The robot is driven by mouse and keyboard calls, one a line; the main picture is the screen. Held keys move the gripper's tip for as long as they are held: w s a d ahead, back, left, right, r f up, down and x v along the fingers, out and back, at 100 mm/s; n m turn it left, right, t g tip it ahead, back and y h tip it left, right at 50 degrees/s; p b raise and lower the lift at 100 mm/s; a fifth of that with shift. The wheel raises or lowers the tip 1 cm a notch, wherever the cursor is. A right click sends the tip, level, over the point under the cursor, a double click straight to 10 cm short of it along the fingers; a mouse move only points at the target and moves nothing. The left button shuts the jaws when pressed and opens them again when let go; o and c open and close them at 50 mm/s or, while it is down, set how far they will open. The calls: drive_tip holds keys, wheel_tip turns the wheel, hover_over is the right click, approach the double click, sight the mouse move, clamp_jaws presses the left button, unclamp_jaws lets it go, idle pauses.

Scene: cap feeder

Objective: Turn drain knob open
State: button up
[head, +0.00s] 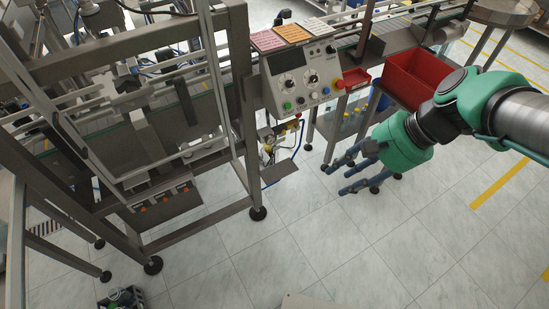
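My gripper (336,178) is a green hand with dark blue-grey fingers in the right half of the head view. Its fingers are spread apart and nothing shows between them. It hangs over the tiled floor in front of the machine. I cannot clearly pick out the drain knob. A cluster of small fittings (268,148) with yellow and red parts sits low under the control panel, to the left of my gripper and apart from it. It is too small to tell which part is the knob or how it is turned.
A control panel (300,82) with dials and coloured buttons is mounted on the machine's front. A large red bin (408,80) and a smaller red tray (355,80) are at upper right. The metal machine frame (205,222) fills the left. The tiled floor (330,255) in front is clear.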

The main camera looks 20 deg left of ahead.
drive_tip(key=w+a+f+m+g+y+p, duration=0.1)
drive_tip(key=w+a+f+m+y, duration=0.3)
drive_tip(key=w+a, duration=0.5)
drive_tip(key=w+a+f+m+g+y+p, duration=0.1)
drive_tip(key=w+a+f+m+g+y, duration=0.15)
drive_tip(key=w+a+f+y, duration=0.7)
drive_tip(key=w+a+f+m+t+h+p, duration=0.1)
drive_tip(key=w+a+f+m+t, duration=0.4)
drive_tip(key=f, duration=0.3)
drive_tip(key=m+t+h+p, duration=0.2)
drive_tip(key=m+t+h, duration=0.3)
drive_tip(key=m+t, duration=0.65)
approach(272, 156)
drive_tip(key=v, duration=0.6)
drive_tip(key=shift+w+r+g, duration=0.15)
drive_tip(key=shift+w+g, duration=0.15)
drive_tip(key=shift+w, duration=0.1)
drive_tip(key=shift+w, duration=0.1)
drive_tip(key=b+x, duration=0.2)
drive_tip(key=x, duration=1.1)
drive_tip(key=shift+w+a, duration=0.15)
drive_tip(key=shift+a, duration=0.1)
